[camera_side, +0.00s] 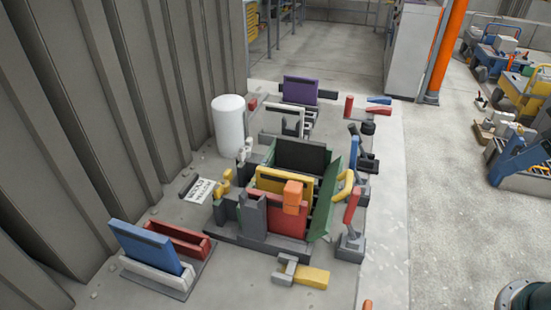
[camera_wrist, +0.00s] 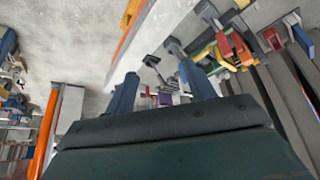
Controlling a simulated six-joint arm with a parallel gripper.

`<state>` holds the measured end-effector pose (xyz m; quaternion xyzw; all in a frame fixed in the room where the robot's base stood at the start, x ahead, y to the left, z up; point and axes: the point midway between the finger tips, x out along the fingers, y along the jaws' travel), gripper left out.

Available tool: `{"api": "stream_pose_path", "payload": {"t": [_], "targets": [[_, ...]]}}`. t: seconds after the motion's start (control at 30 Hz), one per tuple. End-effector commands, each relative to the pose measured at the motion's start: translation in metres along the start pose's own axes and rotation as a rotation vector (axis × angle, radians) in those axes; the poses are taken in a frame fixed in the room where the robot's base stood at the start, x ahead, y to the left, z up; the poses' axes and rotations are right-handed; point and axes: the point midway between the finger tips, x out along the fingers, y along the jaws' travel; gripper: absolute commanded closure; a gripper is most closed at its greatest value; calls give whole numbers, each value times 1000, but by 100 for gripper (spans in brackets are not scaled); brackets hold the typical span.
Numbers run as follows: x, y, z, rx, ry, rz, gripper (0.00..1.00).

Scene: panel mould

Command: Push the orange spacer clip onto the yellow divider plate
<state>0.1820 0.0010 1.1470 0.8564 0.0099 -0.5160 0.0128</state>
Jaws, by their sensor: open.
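The orange spacer clip (camera_side: 293,196) is in the side view at the right end of the yellow divider plate (camera_side: 270,174). It overlaps the plate's top edge and hangs in front of a red panel (camera_side: 262,212). I cannot tell how far down it sits on the plate. The yellow plate stands upright between the red panel and a dark panel behind. My gripper (camera_wrist: 160,70) shows in the wrist view with two blue fingers apart and nothing between them. It is not in the side view.
Green mould walls (camera_side: 326,200) flank the panels. A red-handled clamp (camera_side: 352,208) stands at right, and a white cylinder (camera_side: 228,125) behind left. A rack with a blue panel (camera_side: 146,246) is at front left. A yellow piece (camera_side: 312,277) lies in front.

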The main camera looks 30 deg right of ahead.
Motion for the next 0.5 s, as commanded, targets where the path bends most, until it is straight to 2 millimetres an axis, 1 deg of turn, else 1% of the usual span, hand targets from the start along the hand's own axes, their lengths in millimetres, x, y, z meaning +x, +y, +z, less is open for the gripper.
{"api": "stream_pose_path", "payload": {"t": [0.17,0.27,0.5], "targets": [[-2,-6,-19,-130,-30,-18,45],[-3,-13,-36,-250,-54,-36,45],[0,-38,-84,-606,-116,-97,45]]}}
